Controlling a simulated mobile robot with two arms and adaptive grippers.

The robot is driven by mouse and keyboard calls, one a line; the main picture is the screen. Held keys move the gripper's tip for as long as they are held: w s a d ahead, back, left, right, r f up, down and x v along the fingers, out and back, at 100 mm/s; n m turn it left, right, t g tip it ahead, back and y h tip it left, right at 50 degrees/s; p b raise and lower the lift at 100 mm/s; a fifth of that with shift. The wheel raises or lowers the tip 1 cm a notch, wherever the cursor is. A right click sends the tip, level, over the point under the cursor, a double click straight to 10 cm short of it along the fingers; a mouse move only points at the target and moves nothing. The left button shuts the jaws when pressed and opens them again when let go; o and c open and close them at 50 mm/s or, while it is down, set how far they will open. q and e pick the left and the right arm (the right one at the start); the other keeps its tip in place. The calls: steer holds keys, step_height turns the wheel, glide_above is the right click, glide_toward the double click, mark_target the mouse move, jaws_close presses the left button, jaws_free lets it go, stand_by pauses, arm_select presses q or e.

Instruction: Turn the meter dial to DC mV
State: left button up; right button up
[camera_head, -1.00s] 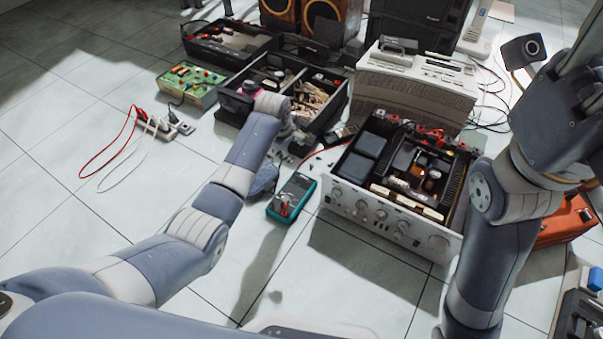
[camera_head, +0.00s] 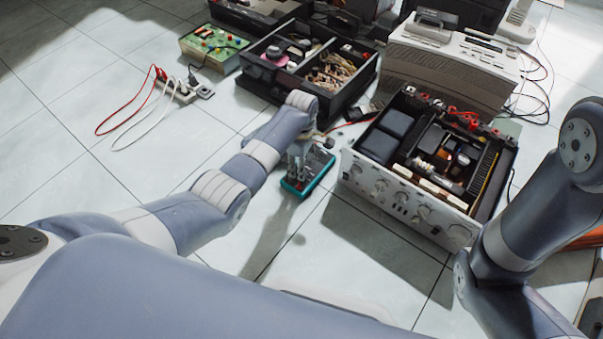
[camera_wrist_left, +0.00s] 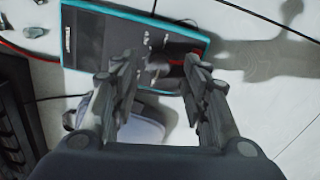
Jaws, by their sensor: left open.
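The meter (camera_head: 319,172), dark with a teal edge, lies flat on the tiled floor in front of the amplifier. It also shows at the top of the left wrist view (camera_wrist_left: 92,42). My left gripper (camera_head: 297,180) is over the meter's near part and hides some of its face.
An opened amplifier (camera_head: 405,205) stands just right of the meter. A black parts box (camera_head: 262,92) is behind it. A power strip (camera_head: 183,90) with red and white cables lies at the left. A grey mouse-like object (camera_wrist_left: 140,128) lies below the meter in the wrist view. Floor in front is clear.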

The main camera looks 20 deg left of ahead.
arm_select(q)
steer(key=shift+f+b, duration=0.75)
steer(key=shift+f, duration=0.55)
jaws_close()
